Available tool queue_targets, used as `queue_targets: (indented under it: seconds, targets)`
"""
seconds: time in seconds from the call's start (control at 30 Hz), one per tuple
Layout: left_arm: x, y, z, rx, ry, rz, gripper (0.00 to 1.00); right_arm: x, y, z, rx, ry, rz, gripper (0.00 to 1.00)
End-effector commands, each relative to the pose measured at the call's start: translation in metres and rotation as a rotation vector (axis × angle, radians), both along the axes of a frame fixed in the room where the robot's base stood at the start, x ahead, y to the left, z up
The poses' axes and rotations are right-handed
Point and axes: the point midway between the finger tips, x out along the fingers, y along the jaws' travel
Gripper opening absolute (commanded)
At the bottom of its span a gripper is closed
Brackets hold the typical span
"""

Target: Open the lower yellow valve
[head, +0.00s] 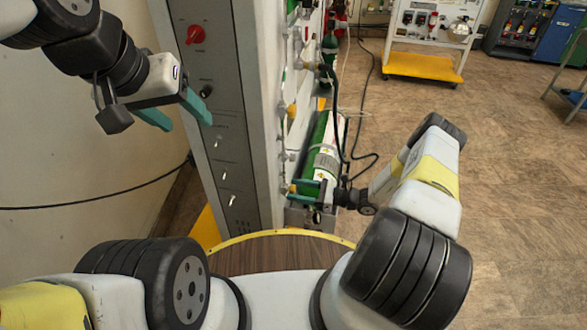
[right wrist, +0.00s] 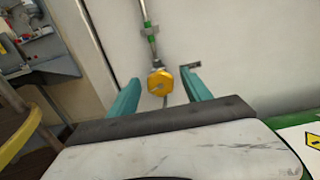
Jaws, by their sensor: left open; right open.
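The lower yellow valve (right wrist: 160,82) shows in the right wrist view as a yellow knob on a thin pipe against the pale panel. In the head view it is a small yellow spot (head: 292,188) low on the panel's side. My right gripper (right wrist: 160,77) is open, with one teal finger on each side of the knob and gaps visible between; whether the tips reach as deep as the knob I cannot tell. In the head view my right gripper (head: 304,187) is beside the panel. My left gripper (head: 189,124) is open and empty, high at the left.
Another yellow valve (head: 291,110) sits higher on the panel. A green and white cylinder (head: 325,150) lies beside the panel, close to my right gripper. A grey cabinet face with a red knob (head: 196,34) stands between my arms.

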Motion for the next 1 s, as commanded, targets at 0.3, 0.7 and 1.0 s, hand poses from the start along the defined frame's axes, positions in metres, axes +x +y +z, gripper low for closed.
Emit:
queue_targets:
  seconds: [0.3, 0.7, 1.0]
  targets:
    - [0.0000, 0.0000, 0.0000, 0.000, 0.000, 0.000, 0.57, 0.0000, 0.0006, -0.0001, 0.000, 0.000, 0.000, 0.39]
    - [0.0000, 0.0000, 0.0000, 0.000, 0.000, 0.000, 0.57, -0.0001, 0.0003, -0.0001, -0.003, -0.010, 0.000, 0.00]
    - [0.0000, 0.0000, 0.0000, 0.000, 0.000, 0.000, 0.57, -0.0006, 0.0001, -0.0003, -0.043, -0.133, -0.001, 0.00]
